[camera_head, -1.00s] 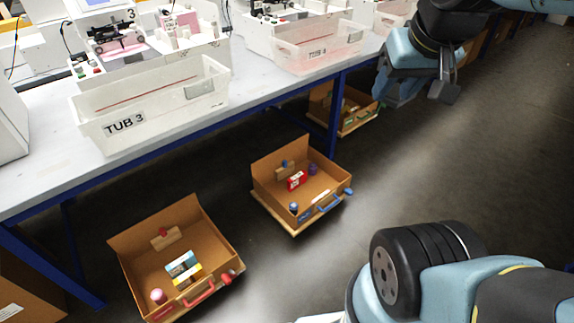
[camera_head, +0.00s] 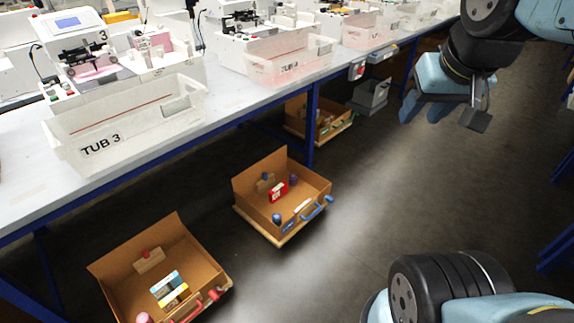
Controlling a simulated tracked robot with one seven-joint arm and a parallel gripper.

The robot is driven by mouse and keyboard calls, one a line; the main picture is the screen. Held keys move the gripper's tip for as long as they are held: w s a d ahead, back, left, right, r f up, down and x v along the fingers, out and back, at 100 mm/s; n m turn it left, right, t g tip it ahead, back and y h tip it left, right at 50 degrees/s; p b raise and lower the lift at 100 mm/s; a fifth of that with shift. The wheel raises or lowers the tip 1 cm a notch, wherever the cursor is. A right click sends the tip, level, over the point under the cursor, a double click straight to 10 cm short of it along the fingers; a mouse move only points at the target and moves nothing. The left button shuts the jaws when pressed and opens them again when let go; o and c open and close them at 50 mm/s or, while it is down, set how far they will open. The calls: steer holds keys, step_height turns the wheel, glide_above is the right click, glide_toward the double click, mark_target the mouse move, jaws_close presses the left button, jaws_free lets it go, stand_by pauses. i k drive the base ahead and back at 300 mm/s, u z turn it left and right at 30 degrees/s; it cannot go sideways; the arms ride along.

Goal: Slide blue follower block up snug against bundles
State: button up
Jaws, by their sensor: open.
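A wooden block with a blue knob (camera_head: 266,183), which looks like the blue follower block, stands at the back of the cardboard drawer box with the blue handle (camera_head: 317,208). A small red-and-white packet (camera_head: 278,191) sits in front of it; whether they touch is too small to tell. A dark blue round item (camera_head: 294,181) is to its right and another blue one (camera_head: 276,218) is near the front wall. I cannot make out separate bundles. My gripper (camera_head: 474,115) is open and empty at the upper right, well away from the box.
A box with red handles (camera_head: 185,249) stands at lower left, holding a red-knobbed block (camera_head: 148,259). A box with green parts (camera_head: 342,131) is farther back. The workbench (camera_head: 215,122) with TUB 3 (camera_head: 120,130) runs above on blue legs.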

mark_target(267, 181)
steer(key=u, duration=0.95)
steer(key=i, duration=0.15)
steer(key=z, duration=3.25)
steer(key=i, duration=1.15)
steer(key=u, duration=3.15)
steer(key=i, duration=0.6)
steer(key=z, duration=0.05)
